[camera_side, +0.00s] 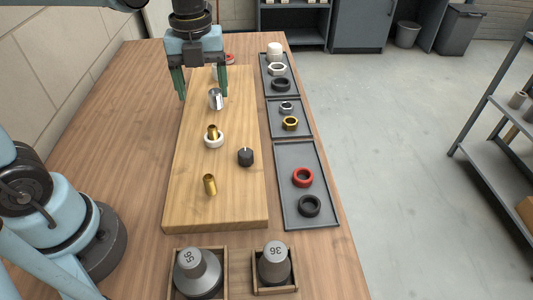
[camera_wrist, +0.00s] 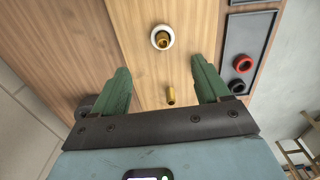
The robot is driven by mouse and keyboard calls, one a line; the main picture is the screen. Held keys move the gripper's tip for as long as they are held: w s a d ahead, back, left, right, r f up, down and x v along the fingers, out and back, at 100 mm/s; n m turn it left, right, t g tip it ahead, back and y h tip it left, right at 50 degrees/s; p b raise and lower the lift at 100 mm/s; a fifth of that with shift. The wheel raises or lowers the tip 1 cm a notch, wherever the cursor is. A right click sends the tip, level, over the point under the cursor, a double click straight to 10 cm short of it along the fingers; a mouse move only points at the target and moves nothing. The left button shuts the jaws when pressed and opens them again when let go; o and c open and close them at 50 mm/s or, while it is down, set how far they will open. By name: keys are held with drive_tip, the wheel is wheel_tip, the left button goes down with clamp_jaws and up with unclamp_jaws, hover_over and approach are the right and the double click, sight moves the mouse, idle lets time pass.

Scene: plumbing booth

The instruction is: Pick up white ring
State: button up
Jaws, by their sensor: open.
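A white ring (camera_side: 213,145) sits on the wooden board around the lower part of a brass fitting (camera_side: 212,130). In the wrist view the white ring (camera_wrist: 154,44) shows from above, beyond my fingertips, with the brass fitting (camera_wrist: 163,38) inside it. A second white, nut-like ring (camera_side: 276,69) lies in the far tray. My gripper (camera_side: 202,92) is open and empty above the far part of the board, apart from the white ring. The green fingers also show in the wrist view (camera_wrist: 160,72), with nothing between them.
The board (camera_side: 190,205) also holds a brass cylinder (camera_side: 210,185), a dark cap (camera_side: 246,157) and a silver fitting (camera_side: 216,98). Trays (camera_side: 295,155) with rings and nuts line its right side. Two boxed weights (camera_side: 198,270) stand in front. Part of the board's far end is hidden behind my gripper.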

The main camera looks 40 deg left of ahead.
sight(212, 127)
wheel_tip(212, 127, down, 6)
drive_tip(key=shift+f, duration=0.25)
drive_tip(key=shift+w+d+f, duration=0.1)
drive_tip(key=shift+d+f, duration=0.05)
drive_tip(key=shift+f, duration=1.2)
drive_tip(key=shift+d+f, duration=0.1)
drive_tip(key=shift+f, duration=1.25)
drive_tip(key=shift+c, duration=0.2)
drive_tip(key=c, duration=1.1)
drive_tip(key=shift+o, duration=0.2)
drive_tip(key=shift+r, duration=0.1)
